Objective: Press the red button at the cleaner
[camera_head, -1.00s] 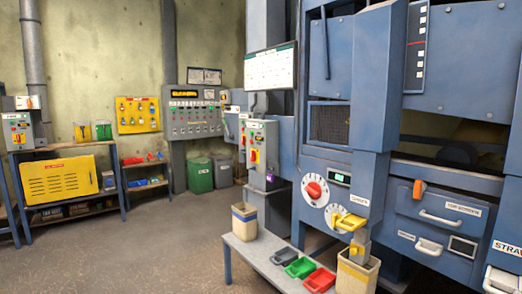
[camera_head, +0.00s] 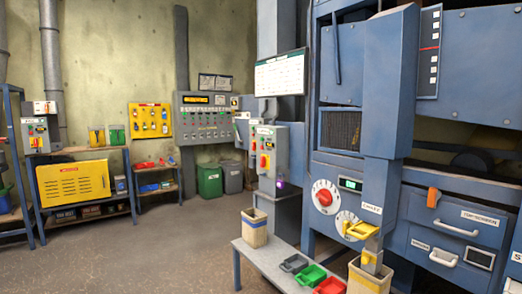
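The large blue machine (camera_head: 391,85) fills the right side. Its front has a red round knob (camera_head: 324,196) on a white dial, with a second dial below it and a small green display (camera_head: 350,184). A grey control box (camera_head: 265,150) stands on a post left of the machine, with red, green and yellow controls on its face. Another grey box (camera_head: 36,134) with a red control stands at the far left. The labels are too small to tell which red control is the cleaner's button. Neither of my grippers shows.
A low grey bench (camera_head: 264,263) stands before the machine, holding a beige bin (camera_head: 254,231) and grey, green and red scoops. A second beige bin (camera_head: 369,277) is at the lower right. A wall panel (camera_head: 205,118) and shelves stand behind. The floor at left is clear.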

